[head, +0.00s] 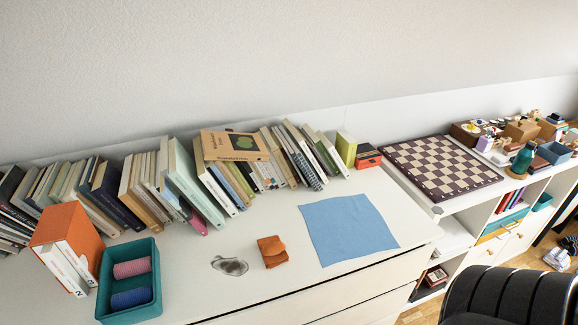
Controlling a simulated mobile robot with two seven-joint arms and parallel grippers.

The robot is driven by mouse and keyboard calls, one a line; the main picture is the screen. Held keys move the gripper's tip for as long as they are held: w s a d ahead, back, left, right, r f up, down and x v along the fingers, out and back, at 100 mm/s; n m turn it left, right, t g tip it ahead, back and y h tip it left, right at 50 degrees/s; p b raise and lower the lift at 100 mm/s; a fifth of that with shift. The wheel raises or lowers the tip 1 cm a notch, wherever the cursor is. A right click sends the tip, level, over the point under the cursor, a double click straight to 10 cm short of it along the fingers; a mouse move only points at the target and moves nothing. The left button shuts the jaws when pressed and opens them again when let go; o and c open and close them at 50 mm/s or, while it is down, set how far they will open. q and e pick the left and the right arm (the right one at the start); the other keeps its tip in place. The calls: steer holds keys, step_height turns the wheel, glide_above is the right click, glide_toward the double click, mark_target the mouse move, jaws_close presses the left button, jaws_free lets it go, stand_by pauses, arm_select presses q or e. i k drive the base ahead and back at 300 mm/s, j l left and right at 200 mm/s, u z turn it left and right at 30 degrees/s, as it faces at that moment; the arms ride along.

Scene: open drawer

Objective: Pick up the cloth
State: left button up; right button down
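A light blue square cloth (347,226) lies flat and spread out on the white dresser top (205,285), near its right end. Its front right corner lies close to the dresser's front edge. Neither of my grippers shows in the head view.
A folded orange item (272,251) and a grey oval item (229,265) lie left of the cloth. Leaning books (192,185) line the back. A teal bin (129,303) with rolled items stands at left. A chessboard (440,166) lies on the right-hand shelf unit. A black chair (510,296) stands front right.

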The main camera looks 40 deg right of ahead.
mark_target(273, 251)
steer(key=z, duration=1.15)
